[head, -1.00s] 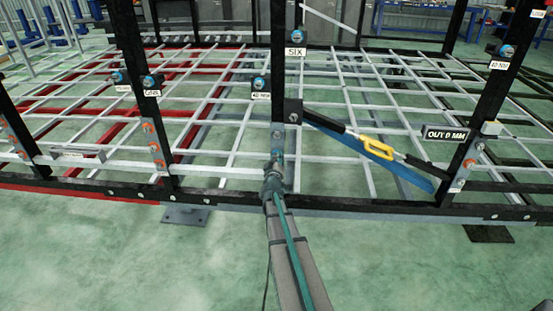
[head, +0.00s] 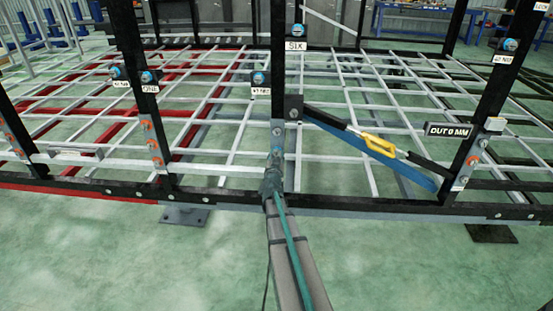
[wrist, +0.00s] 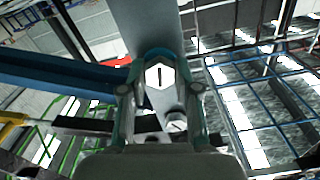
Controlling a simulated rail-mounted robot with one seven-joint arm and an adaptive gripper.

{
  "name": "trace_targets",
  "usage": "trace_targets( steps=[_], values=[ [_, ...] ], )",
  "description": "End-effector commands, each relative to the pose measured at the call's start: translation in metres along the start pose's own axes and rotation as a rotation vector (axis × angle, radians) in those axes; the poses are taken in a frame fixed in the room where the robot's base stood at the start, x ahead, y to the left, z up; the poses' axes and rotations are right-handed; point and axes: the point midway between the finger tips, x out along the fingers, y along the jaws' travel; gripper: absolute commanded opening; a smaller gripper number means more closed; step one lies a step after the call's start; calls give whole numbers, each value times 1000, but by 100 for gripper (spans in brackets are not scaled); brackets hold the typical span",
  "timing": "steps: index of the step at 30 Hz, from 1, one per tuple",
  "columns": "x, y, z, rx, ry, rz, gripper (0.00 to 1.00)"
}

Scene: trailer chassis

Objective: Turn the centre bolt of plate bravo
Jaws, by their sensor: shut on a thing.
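My gripper (wrist: 160,88) is shut on a silver hex bolt head (wrist: 161,74) in the wrist view, one finger on each side. The bolt head carries a dark, near-vertical line and has a teal ring around its upper edge. A second bolt head (wrist: 176,122) with its own mark sits on the same grey plate (wrist: 146,22). In the head view my gripper (head: 271,178) reaches the lower part of the grey plate (head: 277,136) on the middle post. It hides the bolt it holds there. No legible label names this plate bravo.
A blue brace (head: 405,175) and a yellow turnbuckle (head: 377,145) run close to the right of my gripper. Other bolted plates are on the left post (head: 154,143) and right post (head: 467,160). A black lower rail (head: 370,206) crosses beneath. The floor in front is clear.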

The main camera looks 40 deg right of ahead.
Motion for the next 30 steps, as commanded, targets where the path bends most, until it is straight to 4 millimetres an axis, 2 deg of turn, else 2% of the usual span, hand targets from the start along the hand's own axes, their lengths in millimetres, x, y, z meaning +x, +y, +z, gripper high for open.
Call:
trace_targets(
  steps=[30],
  values=[
    [-3, 2, 3, 966, 0, 1, 0]
  ],
)
